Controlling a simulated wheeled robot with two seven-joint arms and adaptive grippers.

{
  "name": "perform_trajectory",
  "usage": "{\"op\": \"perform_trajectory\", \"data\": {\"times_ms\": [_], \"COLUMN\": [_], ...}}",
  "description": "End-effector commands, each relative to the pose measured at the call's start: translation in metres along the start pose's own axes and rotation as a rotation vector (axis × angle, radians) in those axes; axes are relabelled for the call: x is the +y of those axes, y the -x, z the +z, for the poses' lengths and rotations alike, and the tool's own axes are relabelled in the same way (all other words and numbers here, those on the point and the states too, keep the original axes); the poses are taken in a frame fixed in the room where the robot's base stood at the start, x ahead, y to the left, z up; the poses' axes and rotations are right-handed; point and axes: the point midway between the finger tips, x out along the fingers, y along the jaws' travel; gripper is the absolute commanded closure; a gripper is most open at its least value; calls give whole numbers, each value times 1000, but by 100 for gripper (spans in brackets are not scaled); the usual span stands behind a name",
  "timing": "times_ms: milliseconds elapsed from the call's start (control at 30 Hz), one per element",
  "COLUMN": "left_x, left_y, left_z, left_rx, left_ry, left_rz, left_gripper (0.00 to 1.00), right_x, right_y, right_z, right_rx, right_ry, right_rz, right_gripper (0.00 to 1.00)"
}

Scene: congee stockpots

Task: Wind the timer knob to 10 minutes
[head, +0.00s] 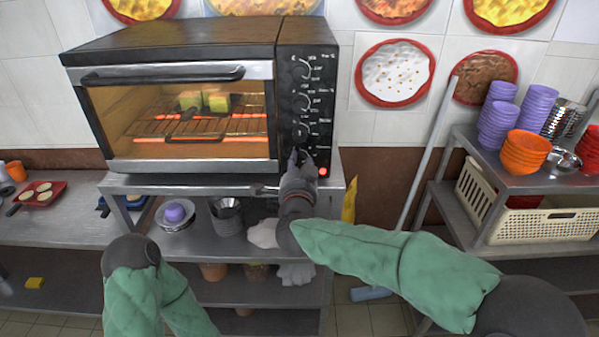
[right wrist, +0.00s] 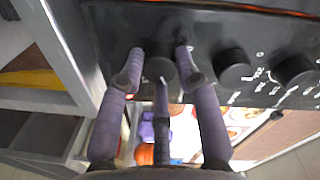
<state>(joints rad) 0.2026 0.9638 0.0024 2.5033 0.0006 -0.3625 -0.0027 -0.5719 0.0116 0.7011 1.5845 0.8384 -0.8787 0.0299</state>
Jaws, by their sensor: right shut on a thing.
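The toaster oven (head: 180,90) stands on a metal shelf unit, with a black control panel (head: 306,45) on its right side. A column of dark knobs runs down the panel. My right gripper (head: 299,155) is at the lowest knob, which I take as the timer knob. In the right wrist view, the purple fingers of the right gripper (right wrist: 160,62) stand on both sides of this timer knob (right wrist: 158,70) and are shut on it. Its pointer and scale are too hidden to read.
A red light (head: 323,171) glows at the panel's lower right. Yellow food (head: 218,101) sits on the rack behind the closed oven door. A shelf with purple bowls (head: 497,115) and a cream basket (head: 545,224) stands at right. A grey pole leans between them.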

Motion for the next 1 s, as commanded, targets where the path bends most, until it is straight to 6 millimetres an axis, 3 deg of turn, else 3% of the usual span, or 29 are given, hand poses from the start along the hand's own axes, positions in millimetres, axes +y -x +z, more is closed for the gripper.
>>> {"op": "perform_trajectory", "data": {"times_ms": [400,1000], "left_x": [-7,-8], "left_y": [-20,-22], "left_z": [-1,-1], "left_rx": [0,0], "left_ry": [0,0], "left_rz": [0,0], "left_gripper": [100,100], "right_x": [3,3], "right_y": [0,0], "right_z": [4,4], "right_rx": [-20,-22], "right_ry": [-221,-263], "right_rz": [2,2], "right_gripper": [99,99]}}
